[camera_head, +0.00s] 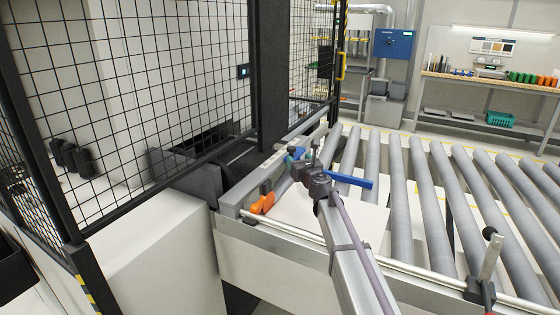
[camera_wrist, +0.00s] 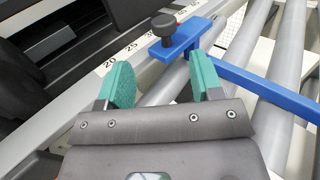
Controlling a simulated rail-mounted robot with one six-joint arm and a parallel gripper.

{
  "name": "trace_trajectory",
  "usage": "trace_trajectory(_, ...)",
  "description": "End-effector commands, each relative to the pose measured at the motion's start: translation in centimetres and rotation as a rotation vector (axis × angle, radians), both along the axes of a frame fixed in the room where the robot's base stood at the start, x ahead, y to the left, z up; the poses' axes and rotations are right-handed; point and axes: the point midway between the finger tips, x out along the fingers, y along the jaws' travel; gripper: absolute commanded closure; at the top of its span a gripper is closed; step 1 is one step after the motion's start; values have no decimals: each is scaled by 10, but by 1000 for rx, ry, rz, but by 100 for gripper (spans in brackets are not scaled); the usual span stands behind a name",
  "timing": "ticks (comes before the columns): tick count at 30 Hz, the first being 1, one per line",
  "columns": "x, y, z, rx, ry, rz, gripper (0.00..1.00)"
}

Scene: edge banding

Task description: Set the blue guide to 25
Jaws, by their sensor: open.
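The blue guide (camera_wrist: 255,80) is a flat blue bar reaching across the rollers from a blue block with a dark knob (camera_wrist: 164,27) on top. It also shows in the head view (camera_head: 350,181), partly behind my arm. A white scale (camera_wrist: 122,54) on the rail reads 20 and 25, with a further number partly hidden beside the block. The block sits past the 25, on the side away from the 20. My gripper (camera_wrist: 161,78) has teal fingers, open and empty, short of the knob and apart from it in the picture. In the head view my gripper (camera_head: 300,158) is mostly hidden.
An orange clamp-like part (camera_head: 262,203) sits on the near end of the rail. Grey rollers (camera_head: 402,205) fill the right side. A white panel (camera_head: 340,215) lies under my arm. A black mesh fence (camera_head: 130,85) stands at the left. A lever (camera_head: 490,258) rises at front right.

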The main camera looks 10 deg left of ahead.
Motion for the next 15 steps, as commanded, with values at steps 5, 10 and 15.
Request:
trace_trajectory(5, 3, 1, 3, 8, 3, -3, 40)
trace_trajectory(10, 27, 12, 3, 5, 2, -1, 40)
trace_trajectory(15, 65, 29, 3, 3, 1, -1, 40)
